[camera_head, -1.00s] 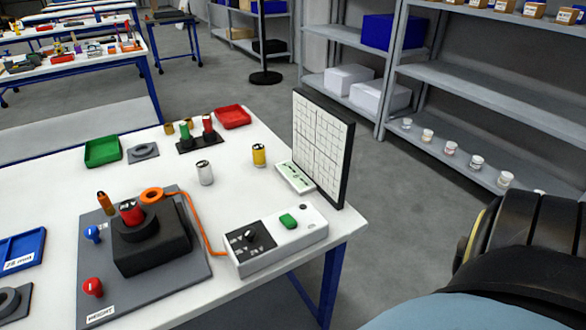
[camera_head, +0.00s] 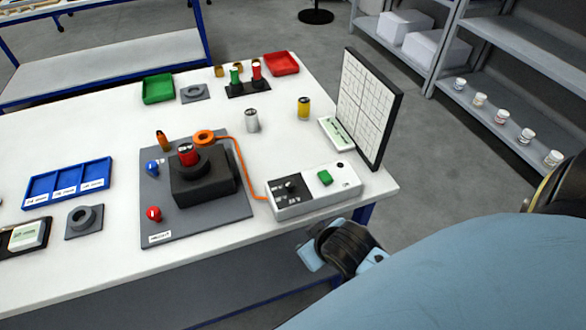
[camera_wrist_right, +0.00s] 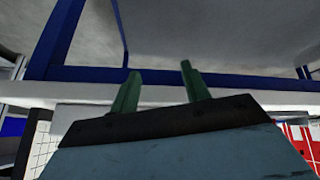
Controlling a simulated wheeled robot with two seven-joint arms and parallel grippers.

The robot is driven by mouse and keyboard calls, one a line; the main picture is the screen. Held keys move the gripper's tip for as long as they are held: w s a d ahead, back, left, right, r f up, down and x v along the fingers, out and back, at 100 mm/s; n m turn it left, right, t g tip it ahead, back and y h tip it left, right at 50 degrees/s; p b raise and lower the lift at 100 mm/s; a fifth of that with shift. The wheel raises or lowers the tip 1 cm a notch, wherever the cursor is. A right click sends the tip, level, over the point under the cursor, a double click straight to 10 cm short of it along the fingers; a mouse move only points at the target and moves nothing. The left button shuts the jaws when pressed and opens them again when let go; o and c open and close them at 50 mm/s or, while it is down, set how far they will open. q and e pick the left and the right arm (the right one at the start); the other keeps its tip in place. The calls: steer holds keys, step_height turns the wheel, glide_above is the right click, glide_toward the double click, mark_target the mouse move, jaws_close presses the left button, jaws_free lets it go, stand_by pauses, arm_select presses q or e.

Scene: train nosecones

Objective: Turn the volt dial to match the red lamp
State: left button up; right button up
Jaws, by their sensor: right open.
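The volt dial (camera_head: 289,187) is a dark knob on a black panel at the left of a white control box (camera_head: 318,197) near the table's front right corner. A green button (camera_head: 324,177) is on the same box. A round red lamp-like piece (camera_head: 153,213) stands on the grey plate, and a red cylinder (camera_head: 187,155) sits in the black block; I cannot tell which is the lamp. My right gripper (camera_head: 309,255) is in front of the table edge, below the box and apart from it. In the wrist view its green fingers (camera_wrist_right: 159,72) are apart and empty. My left gripper is not in view.
An orange cable (camera_head: 240,172) runs from the black block (camera_head: 203,185) to the box. An upright grid board (camera_head: 369,105) stands behind the box. A silver can (camera_head: 252,120) and yellow can (camera_head: 304,107) stand farther back. The white table's edge (camera_head: 215,260) lies beside my right gripper.

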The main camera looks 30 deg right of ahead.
steer(key=w+r+t+y, duration=0.1)
steer(key=w+r+t, duration=0.55)
steer(key=r, duration=0.65)
steer(key=w+r+t+y, duration=0.1)
steer(key=w+r+t, duration=0.5)
steer(key=r, duration=0.7)
steer(key=a+r+n+g+y, duration=0.8)
steer(key=a+n+y, duration=0.3)
steer(key=n+y, duration=0.55)
steer(key=g+h, duration=1.1)
steer(key=h, duration=0.2)
glide_toward(290, 182)
steer(key=shift+m, duration=0.45)
steer(key=x, duration=0.8)
steer(key=shift+p, duration=0.3)
